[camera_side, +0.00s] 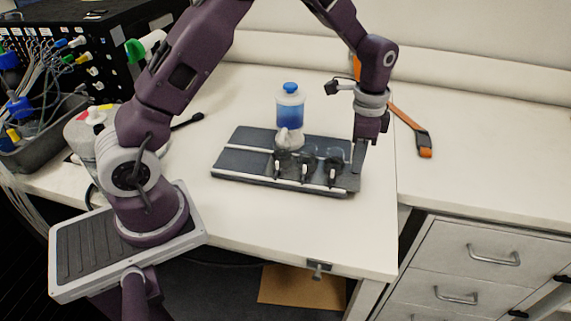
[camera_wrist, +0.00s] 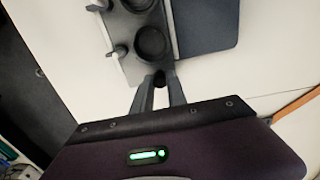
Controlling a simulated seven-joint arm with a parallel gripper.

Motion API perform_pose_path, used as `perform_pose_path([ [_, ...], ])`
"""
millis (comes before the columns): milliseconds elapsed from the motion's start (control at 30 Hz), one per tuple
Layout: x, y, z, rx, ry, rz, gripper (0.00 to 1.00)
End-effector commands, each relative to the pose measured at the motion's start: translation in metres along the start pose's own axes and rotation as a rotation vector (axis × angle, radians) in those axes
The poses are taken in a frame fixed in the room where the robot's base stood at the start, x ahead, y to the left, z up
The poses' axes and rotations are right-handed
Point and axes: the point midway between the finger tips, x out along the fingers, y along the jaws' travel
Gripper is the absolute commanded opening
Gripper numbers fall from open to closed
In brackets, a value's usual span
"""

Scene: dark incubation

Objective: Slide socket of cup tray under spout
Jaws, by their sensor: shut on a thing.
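The dark cup tray (camera_side: 345,182) lies along the front of a flat dark base (camera_side: 240,160) with pale rails. It carries a row of three dark round cup holders, with small levers or handles at the front. A bottle of blue liquid (camera_side: 290,112) with a blue cap stands behind the row; its white spout (camera_side: 285,138) is nearest the left holder. My gripper (camera_side: 357,170) points down at the tray's right end. In the wrist view, my fingers (camera_wrist: 158,80) are shut on the end of the tray (camera_wrist: 132,68), beside a round socket (camera_wrist: 151,42). Exact spout alignment is unclear.
An orange-and-black tool (camera_side: 424,145) lies to the right on the white bench. A small black tool (camera_side: 188,121) lies at left. A grey bin of cables (camera_side: 50,128) and a black rack fill the far left. The bench right of the base is mostly clear.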

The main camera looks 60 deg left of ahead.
Motion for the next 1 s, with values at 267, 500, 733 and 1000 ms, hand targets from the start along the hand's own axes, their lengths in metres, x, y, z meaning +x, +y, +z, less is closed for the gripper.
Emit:
perform_pose_path([
  [267, 0.000, 0.000, 0.000, 0.000, 0.001, -0.001, 0.35],
  [500, 0.000, 0.000, 0.001, -0.001, 0.001, -0.001, 0.35],
  [733, 0.000, -0.001, 0.028, -0.002, 0.001, 0.000, 0.35],
  [1000, 0.000, 0.000, 0.058, -0.001, 0.001, 0.000, 0.35],
])
